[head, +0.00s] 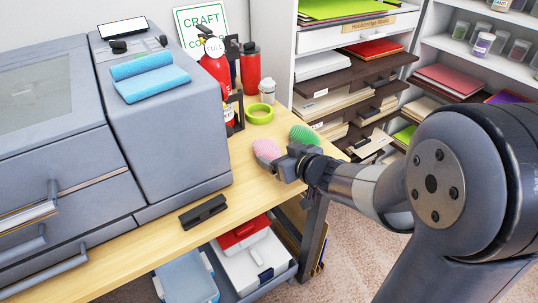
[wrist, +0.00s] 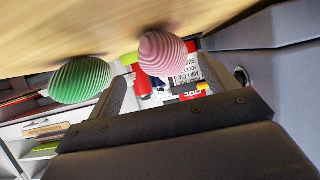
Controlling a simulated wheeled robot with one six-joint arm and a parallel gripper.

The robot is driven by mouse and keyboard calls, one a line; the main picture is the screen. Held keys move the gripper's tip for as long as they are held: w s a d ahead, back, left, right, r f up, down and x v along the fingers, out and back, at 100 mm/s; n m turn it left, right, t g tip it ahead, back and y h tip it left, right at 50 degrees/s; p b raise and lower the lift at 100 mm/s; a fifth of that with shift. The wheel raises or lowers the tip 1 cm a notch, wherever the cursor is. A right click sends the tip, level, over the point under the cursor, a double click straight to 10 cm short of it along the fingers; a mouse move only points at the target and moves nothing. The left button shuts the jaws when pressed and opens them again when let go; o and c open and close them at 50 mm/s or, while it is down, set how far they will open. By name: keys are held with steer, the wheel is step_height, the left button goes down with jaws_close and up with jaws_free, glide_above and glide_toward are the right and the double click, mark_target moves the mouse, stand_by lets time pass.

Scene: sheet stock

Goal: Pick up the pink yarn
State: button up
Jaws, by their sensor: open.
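The pink yarn (head: 266,149) is a ribbed ball on the wooden table near its right edge, and it also shows in the wrist view (wrist: 162,52). My gripper (head: 281,166) is open beside it, low over the table. In the wrist view the pink yarn appears between and just beyond the two fingers (wrist: 168,85). The head view does not show clearly whether a finger touches it; its lower part is partly covered by the gripper. A green yarn ball (head: 304,134) lies just right of the pink one, outside the left finger in the wrist view (wrist: 80,80).
A lime-green tape ring (head: 259,113) lies behind the yarn. Red bottles (head: 216,75) and a white-lidded jar (head: 267,90) stand farther back. A black stapler-like object (head: 203,212) lies near the front edge. A large grey machine (head: 170,140) fills the left. Shelves (head: 345,37) stand behind.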

mark_target(268, 150)
steer(key=x, duration=0.2)
steer(key=b+x, duration=0.1)
steer(key=x, duration=0.2)
steer(key=shift+a, duration=0.4)
steer(key=shift+r, duration=0.1)
steer(key=c, duration=1.1)
